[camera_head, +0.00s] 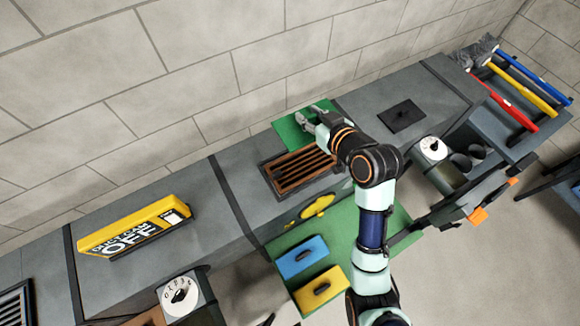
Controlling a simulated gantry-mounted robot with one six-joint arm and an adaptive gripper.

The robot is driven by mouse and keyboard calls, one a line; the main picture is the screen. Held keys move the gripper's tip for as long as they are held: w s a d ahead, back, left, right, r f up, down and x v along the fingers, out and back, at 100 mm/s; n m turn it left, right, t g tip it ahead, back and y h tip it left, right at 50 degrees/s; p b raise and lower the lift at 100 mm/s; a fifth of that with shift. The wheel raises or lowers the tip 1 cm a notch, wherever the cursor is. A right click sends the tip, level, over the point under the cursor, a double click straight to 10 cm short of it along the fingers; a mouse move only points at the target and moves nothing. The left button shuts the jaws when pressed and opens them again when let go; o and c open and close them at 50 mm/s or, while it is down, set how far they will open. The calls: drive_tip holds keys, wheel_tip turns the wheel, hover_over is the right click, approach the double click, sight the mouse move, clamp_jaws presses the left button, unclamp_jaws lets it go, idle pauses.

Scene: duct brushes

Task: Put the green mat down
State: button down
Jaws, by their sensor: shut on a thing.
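The green mat (289,134) is a flat green sheet at the back of the grey duct, beyond a brown slatted grille (297,172). My gripper (305,121) is over it, with its fingers shut on it. I cannot tell whether the mat touches the duct top or hangs just above it. My fingers and wrist hide part of the mat's right side.
A yellow sign (135,228) lies left on the duct; a dark plate (402,115) lies right. Colored-handled brushes (525,90) lie far right.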

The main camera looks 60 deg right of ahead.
sight(306, 162)
wheel_tip(306, 162, down, 20)
drive_tip(key=b, duration=0.3)
drive_tip(key=shift+s+d, duration=0.1)
drive_tip(key=shift+d, duration=0.05)
drive_tip(key=shift+f, duration=0.2)
drive_tip(key=c, duration=0.8)
unclamp_jaws()
